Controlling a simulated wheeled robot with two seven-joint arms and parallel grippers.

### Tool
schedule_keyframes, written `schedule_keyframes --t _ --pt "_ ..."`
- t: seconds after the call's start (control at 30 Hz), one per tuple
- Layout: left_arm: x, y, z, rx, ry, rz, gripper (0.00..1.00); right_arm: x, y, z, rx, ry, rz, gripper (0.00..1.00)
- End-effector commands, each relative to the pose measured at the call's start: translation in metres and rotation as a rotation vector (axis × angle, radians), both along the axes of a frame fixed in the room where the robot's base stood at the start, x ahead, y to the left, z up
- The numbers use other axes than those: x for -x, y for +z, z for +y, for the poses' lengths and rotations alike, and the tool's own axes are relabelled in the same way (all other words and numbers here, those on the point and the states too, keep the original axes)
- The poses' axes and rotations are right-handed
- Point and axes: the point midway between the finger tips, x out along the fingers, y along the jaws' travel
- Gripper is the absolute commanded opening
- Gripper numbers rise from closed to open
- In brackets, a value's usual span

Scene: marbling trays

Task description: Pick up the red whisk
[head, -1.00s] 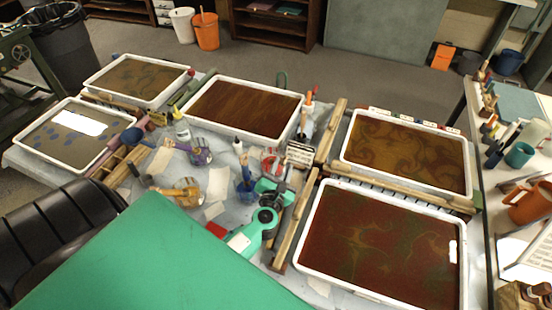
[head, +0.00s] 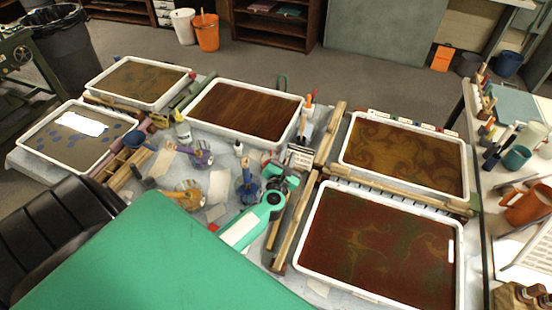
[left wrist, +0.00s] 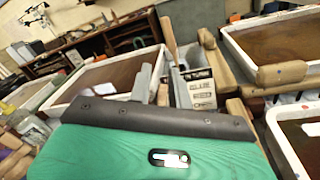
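My left gripper (head: 284,178), dark beyond a green arm link, is low over the middle of the crowded table in the head view. In the left wrist view my green wrist housing and a dark bar fill the lower part, and I cannot make out the whisk there. My right gripper is not in view.
A labelled box (head: 299,157) stands right of the gripper. Wooden bars and white-rimmed trays, such as the red-brown one (head: 303,262), surround the clutter, leaving little free room.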

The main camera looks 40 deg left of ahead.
Motion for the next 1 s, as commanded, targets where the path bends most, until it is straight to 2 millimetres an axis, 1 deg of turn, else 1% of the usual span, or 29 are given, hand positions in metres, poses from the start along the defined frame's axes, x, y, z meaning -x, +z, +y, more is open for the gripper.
schedule_keyframes --t 0.03,0.07,0.1,0.43,0.57,0.67,0.77,0.87,1.0 --pt "0.000 0.000 0.000 0.000 0.000 0.000 0.09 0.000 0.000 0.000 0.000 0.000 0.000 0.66" --pt "0.000 0.000 0.000 0.000 0.000 0.000 0.03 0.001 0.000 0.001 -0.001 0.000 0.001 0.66" --pt "0.000 0.000 0.000 0.000 0.000 0.000 0.00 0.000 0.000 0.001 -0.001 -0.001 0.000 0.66" --pt "0.000 0.001 0.000 0.000 0.000 0.000 0.00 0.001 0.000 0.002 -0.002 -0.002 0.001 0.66" --pt "0.000 0.007 0.000 0.000 0.001 0.000 0.00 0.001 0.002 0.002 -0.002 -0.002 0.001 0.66" --pt "0.000 0.016 0.000 0.002 0.002 -0.001 0.00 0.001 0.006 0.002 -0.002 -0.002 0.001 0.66" --pt "0.000 0.030 -0.001 0.003 0.000 -0.003 0.00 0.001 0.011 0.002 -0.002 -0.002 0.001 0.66" --pt "0.000 0.050 0.000 0.002 0.002 -0.003 0.00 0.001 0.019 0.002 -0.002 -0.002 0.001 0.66" --pt "0.000 0.082 0.000 0.001 0.000 -0.004 0.00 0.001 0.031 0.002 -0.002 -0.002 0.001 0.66"
